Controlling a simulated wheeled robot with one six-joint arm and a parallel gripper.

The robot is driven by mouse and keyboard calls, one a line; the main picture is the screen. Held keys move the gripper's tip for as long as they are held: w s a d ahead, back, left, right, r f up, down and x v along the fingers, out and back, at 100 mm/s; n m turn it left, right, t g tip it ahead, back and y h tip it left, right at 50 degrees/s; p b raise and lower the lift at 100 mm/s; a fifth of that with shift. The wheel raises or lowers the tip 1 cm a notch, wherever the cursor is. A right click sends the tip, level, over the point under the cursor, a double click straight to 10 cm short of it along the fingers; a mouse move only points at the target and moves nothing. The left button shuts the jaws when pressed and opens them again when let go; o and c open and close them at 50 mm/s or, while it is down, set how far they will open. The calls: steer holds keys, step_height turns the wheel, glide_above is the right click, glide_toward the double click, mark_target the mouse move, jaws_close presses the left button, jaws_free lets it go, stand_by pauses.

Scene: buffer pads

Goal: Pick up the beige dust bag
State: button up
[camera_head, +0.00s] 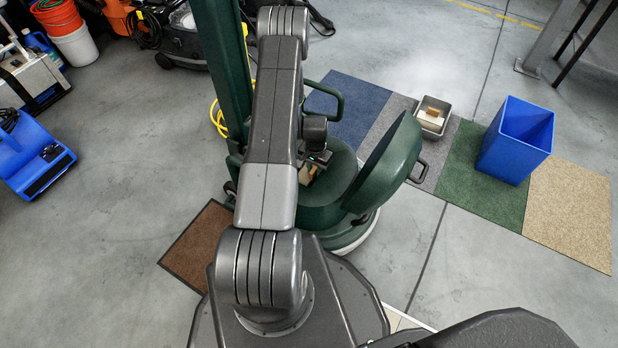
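A dark green floor machine (318,215) stands under my arm, with its rounded lid (388,165) tilted up on the right. A small tan patch (307,172) shows in the machine's opening beside my arm; it may be the beige dust bag, but most of it is hidden. My gripper (317,160) is down at that opening, close to the tan patch. Its fingers are too small and covered to tell whether they are open or touching anything.
A metal tray (445,119) with small white and brown items sits on the mats right of the machine. A blue bin (518,140) stands beside it. A brown mat (200,245) lies at left. A blue blower (30,155) stands far left. Floor between is clear.

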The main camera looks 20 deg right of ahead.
steer(key=shift+r, duration=0.1)
jaws_close()
stand_by(1.2)
